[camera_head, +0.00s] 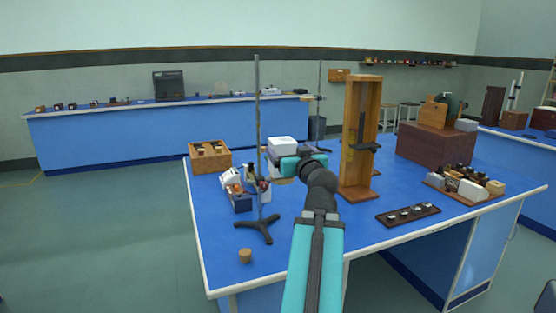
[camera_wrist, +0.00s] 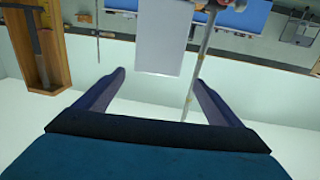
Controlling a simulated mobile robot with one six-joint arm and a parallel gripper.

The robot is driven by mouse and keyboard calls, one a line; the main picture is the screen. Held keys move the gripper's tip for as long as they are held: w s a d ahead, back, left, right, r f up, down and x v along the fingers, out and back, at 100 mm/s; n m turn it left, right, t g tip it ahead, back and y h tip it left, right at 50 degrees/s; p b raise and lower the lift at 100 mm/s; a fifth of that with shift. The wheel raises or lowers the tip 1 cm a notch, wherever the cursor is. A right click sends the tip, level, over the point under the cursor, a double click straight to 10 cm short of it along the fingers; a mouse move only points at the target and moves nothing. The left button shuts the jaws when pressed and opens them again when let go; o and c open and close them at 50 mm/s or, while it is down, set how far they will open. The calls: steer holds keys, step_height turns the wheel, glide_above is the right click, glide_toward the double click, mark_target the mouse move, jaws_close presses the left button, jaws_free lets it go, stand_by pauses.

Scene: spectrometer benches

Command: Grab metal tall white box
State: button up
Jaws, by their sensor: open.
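The tall white box (camera_head: 283,144) stands on the blue bench, between the metal stand and the wooden frame. Its lower part is partly hidden by my arm end in the head view. In the wrist view, which looks upside down, its plain pale face (camera_wrist: 160,38) comes in from the top edge, ahead of the gap between my fingers. My gripper (camera_wrist: 156,76) is open, with both dark fingers apart and nothing between them. In the head view my gripper (camera_head: 282,178) is small and overlaps the box's front, so contact cannot be told.
A metal rod stand (camera_head: 257,120) rises close to the box's left; its rod also shows in the wrist view (camera_wrist: 203,60). A tall wooden frame (camera_head: 347,165) stands at the right. A wooden box (camera_head: 211,157) and a cork (camera_head: 245,256) are on the bench. The front left bench top is mostly clear.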

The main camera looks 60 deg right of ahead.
mark_target(286, 144)
steer(key=shift+d+r+p, duration=0.15)
steer(key=shift+d+p, duration=0.05)
steer(key=shift+p, duration=0.2)
steer(key=shift+w+d+p, duration=0.15)
steer(key=shift+p, duration=0.4)
steer(key=w+d+p, duration=0.1)
steer(key=p, duration=0.2)
steer(key=p+x, duration=0.2)
steer(key=p, duration=0.3)
steer(key=shift+r+p, duration=0.1)
steer(key=shift+p, duration=0.3)
steer(key=w+d+p, duration=0.1)
steer(key=p, duration=0.4)
steer(key=shift+f+p+x, duration=0.2)
steer(key=shift+p+x, duration=0.15)
steer(key=shift+x, duration=1.15)
